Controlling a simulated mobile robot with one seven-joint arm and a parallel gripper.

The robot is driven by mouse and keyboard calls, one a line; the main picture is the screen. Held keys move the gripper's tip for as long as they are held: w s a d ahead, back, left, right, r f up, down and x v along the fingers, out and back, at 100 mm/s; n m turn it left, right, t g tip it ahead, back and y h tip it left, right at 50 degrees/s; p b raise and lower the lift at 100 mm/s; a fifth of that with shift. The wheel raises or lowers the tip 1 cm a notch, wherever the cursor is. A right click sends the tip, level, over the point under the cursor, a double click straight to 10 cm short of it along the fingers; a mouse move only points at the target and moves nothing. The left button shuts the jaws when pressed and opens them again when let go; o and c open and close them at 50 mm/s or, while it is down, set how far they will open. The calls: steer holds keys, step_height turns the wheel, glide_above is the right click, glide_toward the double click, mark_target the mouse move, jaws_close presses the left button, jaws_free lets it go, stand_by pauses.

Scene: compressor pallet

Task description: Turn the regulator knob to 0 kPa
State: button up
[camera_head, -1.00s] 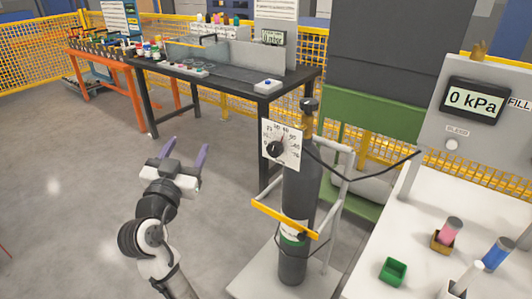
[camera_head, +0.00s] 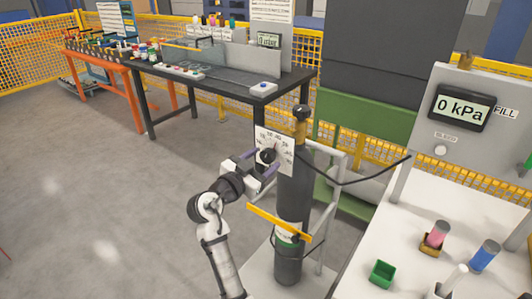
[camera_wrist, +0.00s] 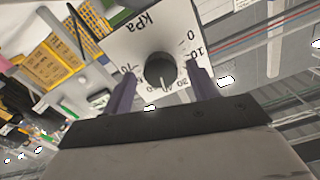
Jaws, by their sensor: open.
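The regulator knob (camera_wrist: 160,70) is black with a white pointer line, on a white dial plate (camera_wrist: 175,28) marked in kPa. In the wrist view the dial appears inverted, and the line points toward the lower numbers near 20 to 40; the exact value is unclear. The plate (camera_head: 287,157) is fixed in front of a dark gas cylinder (camera_head: 291,205). My gripper (camera_wrist: 160,90) is open, its two purple fingers on either side of the knob with gaps showing. In the head view my gripper (camera_head: 259,166) partly covers the dial.
A pressure display (camera_head: 461,107) reads 0 kPa on a grey panel at the right. The cylinder stands on a pallet with a yellow bar (camera_head: 279,222) and a grey frame. A black hose runs right from the cylinder. A black workbench (camera_head: 225,80) stands behind.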

steer(key=shift+x, duration=1.15)
steer(key=c, duration=1)
